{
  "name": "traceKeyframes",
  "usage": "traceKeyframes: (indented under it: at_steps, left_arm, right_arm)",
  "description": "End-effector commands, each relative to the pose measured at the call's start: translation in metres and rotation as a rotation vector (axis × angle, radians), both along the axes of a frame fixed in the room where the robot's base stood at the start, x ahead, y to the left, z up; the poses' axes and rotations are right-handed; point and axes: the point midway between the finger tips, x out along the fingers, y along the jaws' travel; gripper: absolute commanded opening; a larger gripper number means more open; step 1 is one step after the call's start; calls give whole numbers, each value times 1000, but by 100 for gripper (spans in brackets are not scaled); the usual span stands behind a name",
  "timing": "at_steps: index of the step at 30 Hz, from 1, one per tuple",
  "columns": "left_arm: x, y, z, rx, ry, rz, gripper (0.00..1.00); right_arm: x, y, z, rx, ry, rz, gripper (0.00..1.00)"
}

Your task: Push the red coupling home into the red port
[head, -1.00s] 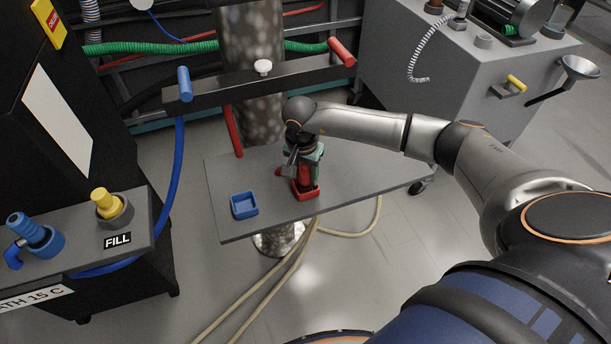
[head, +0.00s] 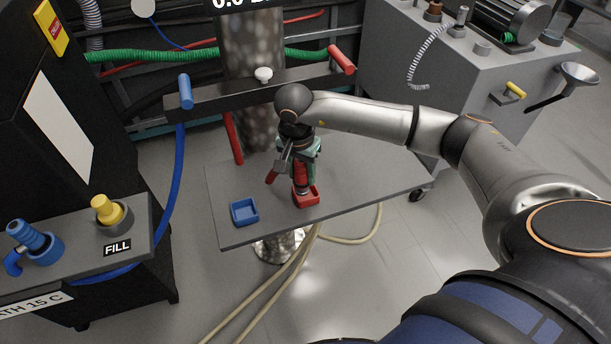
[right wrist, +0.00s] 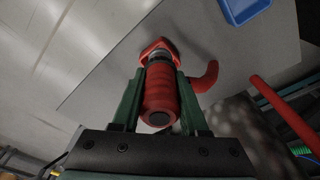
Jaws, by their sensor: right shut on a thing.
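My right gripper (head: 303,168) points down over the grey shelf and is shut on the red coupling (head: 301,179). The coupling is a ribbed red cylinder with a grey metal end and a bent red side piece. It shows between the green fingers in the right wrist view (right wrist: 160,92). The coupling is upright, its metal end just above or still inside the small red tray (head: 312,200); I cannot tell exactly which. The red tray also shows in the right wrist view (right wrist: 150,46). I cannot make out a red port. My left gripper is not in view.
A blue tray (head: 244,211) sits left of the red one on the grey shelf (head: 365,165). Behind are a pillar and a dark bar (head: 220,93) with blue and red handles. A machine ledge at left carries blue (head: 37,245) and yellow (head: 106,210) fittings.

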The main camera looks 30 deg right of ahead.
Motion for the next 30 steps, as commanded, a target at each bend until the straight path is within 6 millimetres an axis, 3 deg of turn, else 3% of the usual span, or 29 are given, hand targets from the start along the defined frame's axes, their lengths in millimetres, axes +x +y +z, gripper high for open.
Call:
traceKeyframes:
  at_steps: [4,9,15,21,30]
  left_arm:
    - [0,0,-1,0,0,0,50]
    - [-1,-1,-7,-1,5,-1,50]
    - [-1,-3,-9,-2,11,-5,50]
    - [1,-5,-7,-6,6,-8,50]
    - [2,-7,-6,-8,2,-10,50]
  right_arm:
    - [-14,25,37,0,-8,6,0]
    - [-38,62,53,0,-5,8,0]
    - [-56,89,67,1,-3,4,0]
    - [-63,98,73,-1,-3,0,0]
    - [-63,96,74,0,-2,7,0]
